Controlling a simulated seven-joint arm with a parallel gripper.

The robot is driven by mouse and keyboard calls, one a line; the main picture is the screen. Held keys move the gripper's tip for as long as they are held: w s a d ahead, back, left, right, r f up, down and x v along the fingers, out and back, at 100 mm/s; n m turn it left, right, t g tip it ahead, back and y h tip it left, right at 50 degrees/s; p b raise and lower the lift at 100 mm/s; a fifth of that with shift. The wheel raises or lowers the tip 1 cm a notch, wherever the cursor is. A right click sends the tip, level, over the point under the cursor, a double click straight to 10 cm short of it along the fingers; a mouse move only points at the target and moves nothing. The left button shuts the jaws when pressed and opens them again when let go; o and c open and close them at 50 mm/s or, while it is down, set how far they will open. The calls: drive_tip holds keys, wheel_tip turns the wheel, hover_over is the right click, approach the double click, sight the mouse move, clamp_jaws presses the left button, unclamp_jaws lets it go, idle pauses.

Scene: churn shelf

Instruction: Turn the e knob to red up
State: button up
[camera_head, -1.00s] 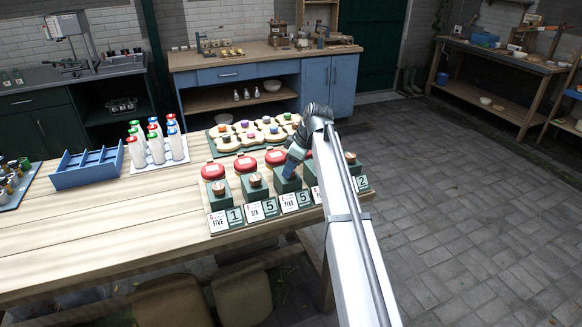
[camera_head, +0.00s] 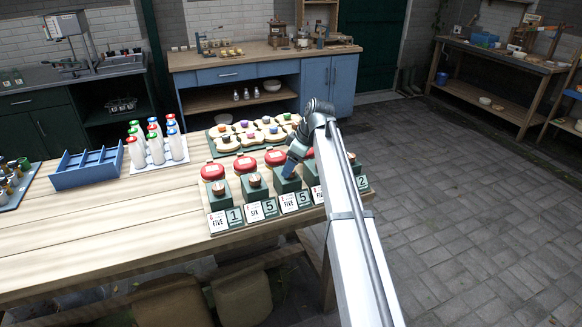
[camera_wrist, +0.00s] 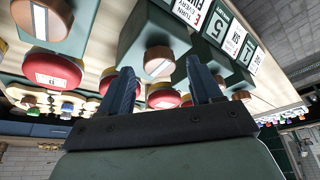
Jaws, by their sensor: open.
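My gripper (camera_wrist: 162,75) is open, its two dark blue fingers pointing at a copper knob (camera_wrist: 158,61) on a dark green box (camera_wrist: 150,32). The knob shows between the fingertips in the wrist view and has a pale stripe across its face. I cannot tell whether the fingers are around it or short of it. A white card (camera_wrist: 194,12) with a red E lies beside this box. In the head view my gripper (camera_head: 289,170) is over the third green box (camera_head: 287,184) from the left, hiding its knob. Red-topped round pieces (camera_head: 245,165) stand behind the boxes.
Neighbouring knobs (camera_head: 254,179) stand close on both sides. A tray of bottles (camera_head: 158,160), a blue divided rack (camera_head: 87,170) and a board with coloured knobs (camera_head: 250,135) share the table. The table's left front (camera_head: 100,235) is clear.

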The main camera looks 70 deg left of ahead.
drive_tip(key=v, duration=1.2)
drive_tip(key=shift+r, duration=0.2)
drive_tip(key=shift+d, duration=0.1)
